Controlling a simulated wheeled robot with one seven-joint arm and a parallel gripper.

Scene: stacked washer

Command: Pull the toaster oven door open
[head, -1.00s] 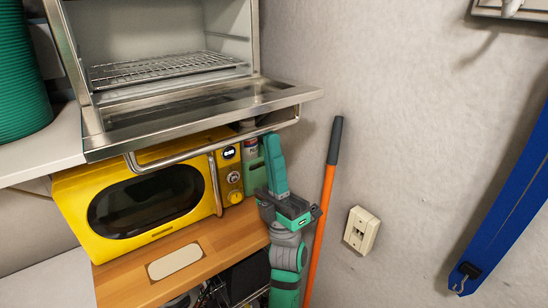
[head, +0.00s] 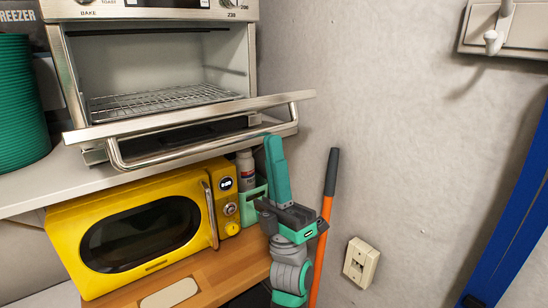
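The toaster oven (head: 150,12) is a steel box on the shelf at upper left in the head view. Its door (head: 190,112) is partly open, hinged at the bottom and leaning outward, so the cavity with its wire rack (head: 165,102) shows. The bar handle (head: 200,153) runs along the door's outer side. My gripper (head: 273,137) points upward, with its green fingertips just under the right part of the handle. I cannot tell whether they touch it. The fingers overlap in this view, so their gap is hidden.
A yellow microwave (head: 140,232) sits on a wooden shelf (head: 205,270) below. A bottle (head: 246,165) stands behind my fingers. An orange pole (head: 322,235) leans on the wall to the right. Green stacked ware (head: 20,110) is at far left.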

